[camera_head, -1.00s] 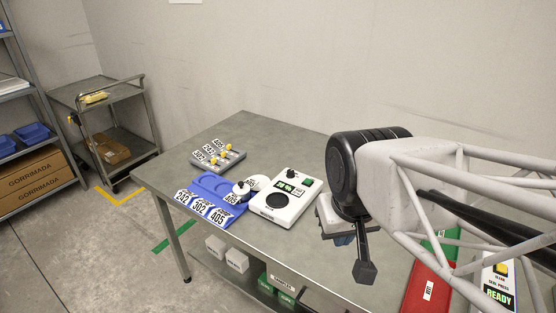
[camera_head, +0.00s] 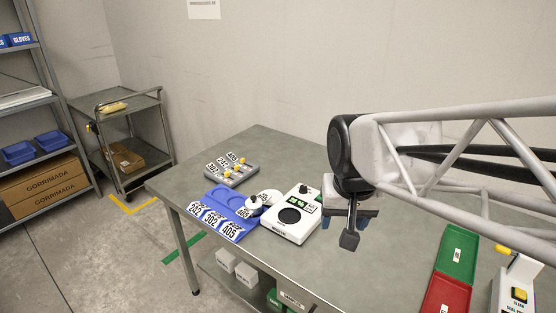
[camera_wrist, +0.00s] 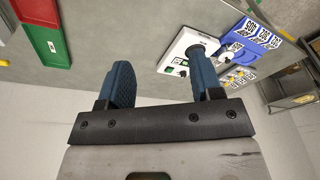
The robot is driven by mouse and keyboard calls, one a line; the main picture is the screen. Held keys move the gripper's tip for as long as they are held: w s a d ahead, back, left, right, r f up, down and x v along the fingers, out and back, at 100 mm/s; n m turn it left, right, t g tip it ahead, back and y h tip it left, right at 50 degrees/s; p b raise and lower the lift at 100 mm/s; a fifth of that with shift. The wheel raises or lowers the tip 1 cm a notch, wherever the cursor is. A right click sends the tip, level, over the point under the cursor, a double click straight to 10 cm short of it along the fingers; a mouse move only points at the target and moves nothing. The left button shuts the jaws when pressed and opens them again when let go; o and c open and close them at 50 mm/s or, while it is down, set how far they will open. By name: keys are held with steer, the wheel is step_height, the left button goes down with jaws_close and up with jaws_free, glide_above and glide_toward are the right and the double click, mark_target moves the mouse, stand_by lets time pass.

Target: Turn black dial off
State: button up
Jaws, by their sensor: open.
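The black dial (camera_head: 303,189) is a small knob at the back left of a white device (camera_head: 279,229) with a round dark plate and a green display. In the wrist view, the dial (camera_wrist: 184,73) shows at the near end of the white device (camera_wrist: 178,52), close to the right finger in the picture. My gripper (camera_head: 345,222) is above the table to the right of the device, apart from it. Its two blue fingers (camera_wrist: 162,68) are spread with nothing between them. The dial's exact setting is too small to read.
A blue tray (camera_head: 224,199) with numbered cards and a white round-topped item stands left of the device. A grey block with yellow knobs (camera_head: 241,171) is behind it. Green (camera_head: 457,252) and red (camera_head: 444,297) trays lie at the right. The table (camera_head: 340,262) between is clear.

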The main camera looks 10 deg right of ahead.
steer(key=w+m, duration=0.3)
steer(key=w, duration=1)
steer(key=m+g, duration=0.2)
steer(key=m, duration=0.6)
glide_above(304, 186)
step_height(304, 186, down, 17)
steer(key=shift+r, duration=0.2)
steer(key=shift+f, duration=0.1)
steer(key=shift+f, duration=3.8)
steer(key=c, duration=0.9)
